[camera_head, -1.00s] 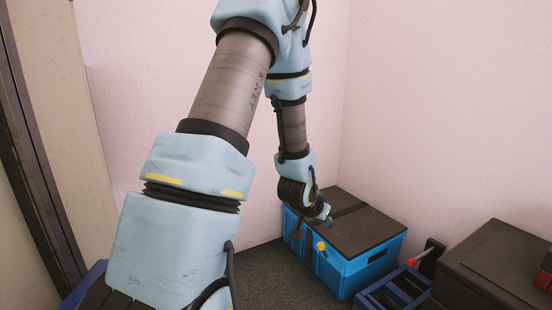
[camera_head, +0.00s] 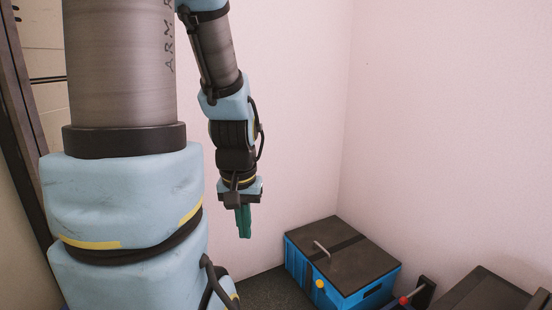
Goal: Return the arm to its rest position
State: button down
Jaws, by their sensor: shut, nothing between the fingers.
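My arm stands upright in the left half of the head view, its forearm hanging down in front of the pink wall. My gripper (camera_head: 244,222) points straight down at the end of it, with its green fingers together and nothing held. It is up and to the left of a blue crate (camera_head: 304,268) with a dark lid (camera_head: 343,256), clear of it.
A grey handle-like bar (camera_head: 321,249) shows on the lid, and an orange-yellow knob (camera_head: 320,284) at the crate's front. A dark box (camera_head: 485,291) stands at the lower right, with a red-tipped lever (camera_head: 404,300) beside it. The wall area right of my arm is clear.

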notch_tip(320, 180, up, 31)
jog(key=p, duration=2.9)
